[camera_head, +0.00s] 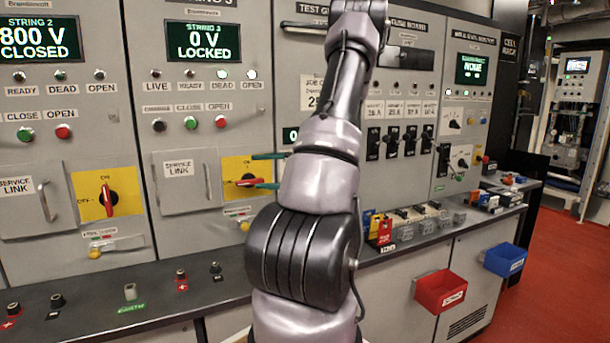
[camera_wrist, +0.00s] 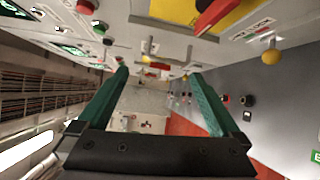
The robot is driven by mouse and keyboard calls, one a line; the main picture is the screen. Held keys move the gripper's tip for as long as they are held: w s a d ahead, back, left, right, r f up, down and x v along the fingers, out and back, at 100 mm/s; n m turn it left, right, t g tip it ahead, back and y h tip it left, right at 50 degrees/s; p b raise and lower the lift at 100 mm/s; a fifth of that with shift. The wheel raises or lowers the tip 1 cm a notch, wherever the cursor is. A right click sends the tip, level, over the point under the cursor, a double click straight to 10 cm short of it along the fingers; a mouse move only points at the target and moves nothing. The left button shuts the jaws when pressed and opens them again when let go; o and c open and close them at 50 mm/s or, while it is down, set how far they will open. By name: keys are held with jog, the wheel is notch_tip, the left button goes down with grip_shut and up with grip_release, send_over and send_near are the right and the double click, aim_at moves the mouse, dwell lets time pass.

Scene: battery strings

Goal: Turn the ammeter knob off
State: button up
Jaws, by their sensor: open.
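No knob that I can read as the ammeter's shows clearly. Two small knobs on white plates are on the right-hand panel in the head view, an upper knob (camera_head: 455,124) and a lower knob (camera_head: 463,162); their labels are too small to read. My gripper (camera_head: 266,171) is open, its green fingers spread, in front of the String 3 panel. Between the fingers in that view shows the red handle (camera_head: 249,181) of a yellow-plated switch; the wrist view shows this red handle (camera_wrist: 213,15) above the fingers. My gripper (camera_wrist: 160,74) holds nothing. My arm hides part of the middle panel.
A dark bench ledge (camera_head: 100,318) with terminals runs below the panels. Several black switches (camera_head: 410,138) are right of my arm. A red bin (camera_head: 440,291) and a blue bin (camera_head: 505,261) hang on the right bench front. Red floor (camera_head: 560,290) is clear at right.

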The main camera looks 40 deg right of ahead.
jog(key=s+d+f+m+t+h, duration=0.35)
jog(key=d+m+h, duration=0.25)
jog(key=d+m, duration=0.35)
jog(key=s+d+f+m+t+h, duration=0.3)
jog(key=d+f+m+t+h, duration=0.15)
jog(key=d+m, duration=0.5)
jog(key=w+r+n, duration=0.1)
jog(key=w+r, duration=0.2)
jog(key=w, duration=0.7)
jog(key=shift+w+d, duration=0.3)
jog(key=shift+d, duration=0.15)
jog(key=shift+h, duration=0.25)
jog(key=c, duration=1.4)
